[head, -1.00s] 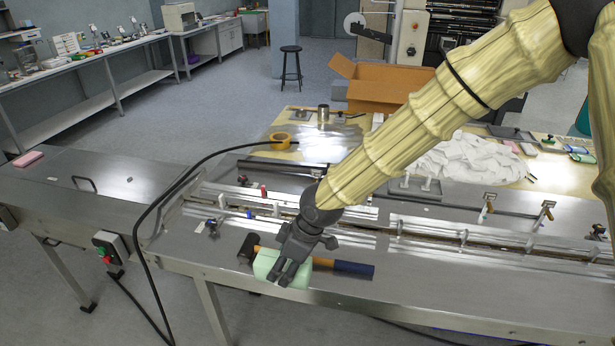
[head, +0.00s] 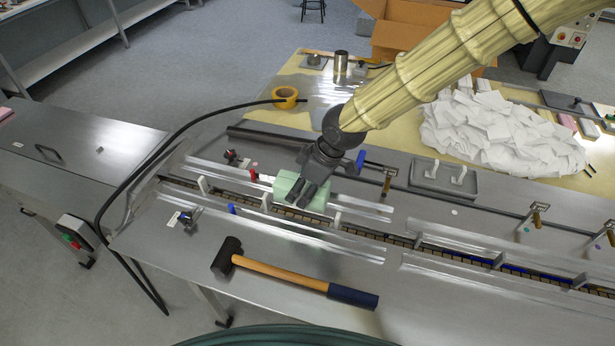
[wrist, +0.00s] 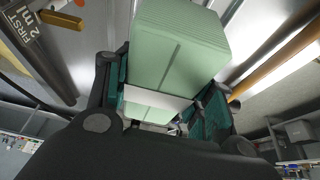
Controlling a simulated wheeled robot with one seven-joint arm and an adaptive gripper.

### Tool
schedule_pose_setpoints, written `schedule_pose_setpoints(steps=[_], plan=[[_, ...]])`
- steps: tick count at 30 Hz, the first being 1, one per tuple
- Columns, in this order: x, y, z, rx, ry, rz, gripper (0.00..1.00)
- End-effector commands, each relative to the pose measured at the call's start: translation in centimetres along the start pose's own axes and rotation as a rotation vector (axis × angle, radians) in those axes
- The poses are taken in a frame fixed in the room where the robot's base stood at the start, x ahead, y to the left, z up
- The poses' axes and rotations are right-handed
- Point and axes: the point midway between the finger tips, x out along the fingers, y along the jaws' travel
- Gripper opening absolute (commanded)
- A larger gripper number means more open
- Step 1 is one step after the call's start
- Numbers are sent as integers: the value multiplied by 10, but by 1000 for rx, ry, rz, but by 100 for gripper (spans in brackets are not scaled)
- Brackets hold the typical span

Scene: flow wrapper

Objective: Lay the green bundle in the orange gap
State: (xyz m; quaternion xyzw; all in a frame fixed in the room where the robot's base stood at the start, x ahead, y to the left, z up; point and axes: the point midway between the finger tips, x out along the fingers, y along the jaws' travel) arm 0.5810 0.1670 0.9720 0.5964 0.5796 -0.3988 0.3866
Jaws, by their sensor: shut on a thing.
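The green bundle (head: 284,184) is pale green and block-shaped. My gripper (head: 301,197) is shut on it in the head view, its fingers covering part of the bundle. In the wrist view the bundle (wrist: 180,45) fills the upper middle, with a white band around it, between the fingers. I cannot make out a clearly orange gap; the channel under the bundle is hidden.
A hammer (head: 290,275) with a wooden handle lies on the metal table in front of the channel. A grey tray (head: 443,178) lies behind, right. White paper heap (head: 490,130) lies beyond.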

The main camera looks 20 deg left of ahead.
Motion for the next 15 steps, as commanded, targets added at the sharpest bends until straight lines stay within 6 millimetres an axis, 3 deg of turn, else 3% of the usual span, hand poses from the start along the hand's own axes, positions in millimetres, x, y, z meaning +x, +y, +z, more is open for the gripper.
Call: schedule_pose_setpoints(steps=[15], plan=[[29, 2, 16, 5, -1, 2, 30]])
